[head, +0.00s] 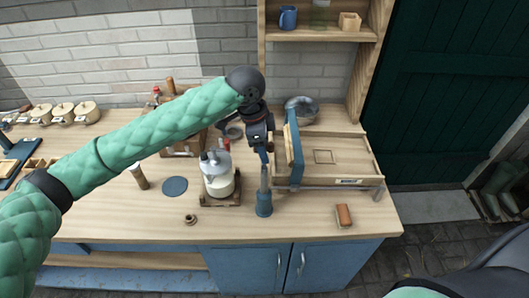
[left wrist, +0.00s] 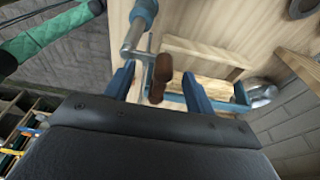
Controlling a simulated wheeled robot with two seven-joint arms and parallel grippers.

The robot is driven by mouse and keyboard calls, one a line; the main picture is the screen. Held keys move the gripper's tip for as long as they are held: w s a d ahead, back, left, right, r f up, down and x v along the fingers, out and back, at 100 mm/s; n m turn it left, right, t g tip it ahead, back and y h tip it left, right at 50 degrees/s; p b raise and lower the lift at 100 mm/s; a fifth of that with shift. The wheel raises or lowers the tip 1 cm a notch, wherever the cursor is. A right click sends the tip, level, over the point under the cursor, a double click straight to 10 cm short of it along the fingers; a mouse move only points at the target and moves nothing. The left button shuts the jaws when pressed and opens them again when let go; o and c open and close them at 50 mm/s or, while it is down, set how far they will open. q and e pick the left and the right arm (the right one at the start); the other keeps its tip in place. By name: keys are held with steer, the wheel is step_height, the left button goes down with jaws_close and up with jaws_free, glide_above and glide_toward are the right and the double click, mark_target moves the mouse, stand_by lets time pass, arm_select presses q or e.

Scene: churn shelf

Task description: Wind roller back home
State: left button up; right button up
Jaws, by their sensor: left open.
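A shallow wooden tray bed (head: 350,180) sits at the right of the counter. An upright blue piece (head: 293,150), possibly the roller's frame, stands across its left end. My left gripper (head: 265,156) is just left of that piece, pointing down. In the left wrist view its two blue fingers (left wrist: 158,72) are apart, with a brown wooden crank handle (left wrist: 162,66) between them. I cannot tell whether they touch it. A metal rod with a blue end (left wrist: 133,36) is beside the handle; it also shows below the gripper (head: 264,195) in the head view. My right gripper is not in view.
A brown block (head: 344,216) lies near the front edge. A metal bowl (head: 302,109) is behind the tray, under a wooden shelf (head: 320,33). The front left of the counter is mostly clear.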

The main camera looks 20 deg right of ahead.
arm_select(q)
steer(key=shift+r+p, duration=2.75)
steer(key=shift+r, duration=0.7)
